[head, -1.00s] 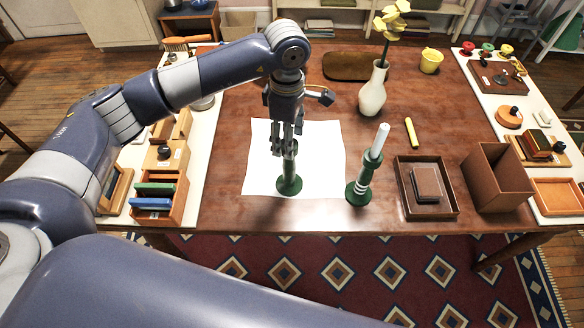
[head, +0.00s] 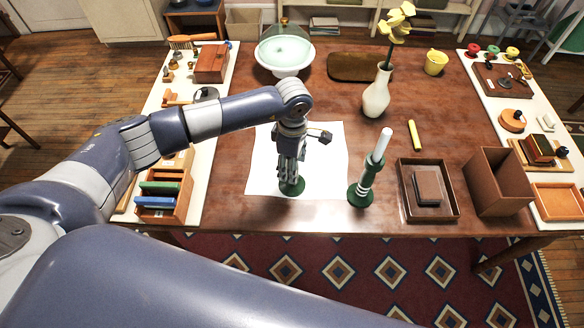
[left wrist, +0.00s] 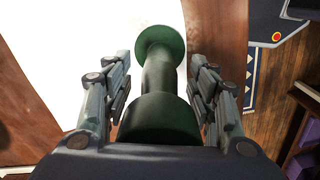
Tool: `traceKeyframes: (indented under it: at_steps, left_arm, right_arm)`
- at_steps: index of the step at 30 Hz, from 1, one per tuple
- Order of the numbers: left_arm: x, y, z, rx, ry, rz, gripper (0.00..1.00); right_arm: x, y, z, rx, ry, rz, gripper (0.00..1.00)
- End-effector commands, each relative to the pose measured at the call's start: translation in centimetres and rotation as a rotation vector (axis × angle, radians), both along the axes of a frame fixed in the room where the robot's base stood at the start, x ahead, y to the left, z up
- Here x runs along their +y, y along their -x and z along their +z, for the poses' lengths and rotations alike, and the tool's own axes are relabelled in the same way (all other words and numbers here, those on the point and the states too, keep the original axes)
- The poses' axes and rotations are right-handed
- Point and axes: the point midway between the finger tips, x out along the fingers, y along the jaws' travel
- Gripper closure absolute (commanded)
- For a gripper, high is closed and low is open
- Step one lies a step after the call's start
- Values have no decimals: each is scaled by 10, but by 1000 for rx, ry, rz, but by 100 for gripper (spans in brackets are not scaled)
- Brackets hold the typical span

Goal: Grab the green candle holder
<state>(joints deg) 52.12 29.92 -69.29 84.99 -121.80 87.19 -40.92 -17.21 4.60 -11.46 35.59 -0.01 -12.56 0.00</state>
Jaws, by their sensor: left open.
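A green candle holder (head: 291,187) stands upright on a white sheet (head: 327,174) on the wooden table. My left gripper (head: 290,172) is lowered over it from above and hides most of its stem. In the left wrist view, the green candle holder (left wrist: 158,75) lies between the two fingers of my left gripper (left wrist: 161,100), with a visible gap on each side. The gripper is open. A second green candle holder (head: 360,188) with a white candle (head: 380,146) stands to the right, apart from the gripper. My right gripper is not in view.
A white vase (head: 376,97) with yellow flowers stands behind. A brown tray (head: 405,205) and an open brown box (head: 497,180) are at the right. A pale green dish (head: 285,57) is at the back. An organizer (head: 166,205) stands at the left.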

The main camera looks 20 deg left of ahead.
Motion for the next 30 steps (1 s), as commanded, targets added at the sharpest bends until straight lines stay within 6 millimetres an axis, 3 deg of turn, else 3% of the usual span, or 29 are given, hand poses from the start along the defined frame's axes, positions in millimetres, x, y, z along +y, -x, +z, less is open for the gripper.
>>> traceKeyframes:
  at_steps: [8,11,15,16,30]
  left_arm:
    - [0,0,-5,-1,0,-1,47]
    - [0,0,-5,-1,0,-1,65]
    - [0,0,-5,-1,0,-1,97]
    - [0,0,-5,-1,0,-1,100]
    - [0,-1,-1,-3,1,0,100]
  right_arm:
    - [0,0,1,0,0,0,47]
    - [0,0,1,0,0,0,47]
    - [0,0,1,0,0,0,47]
    - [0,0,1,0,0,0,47]
    - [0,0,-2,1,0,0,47]
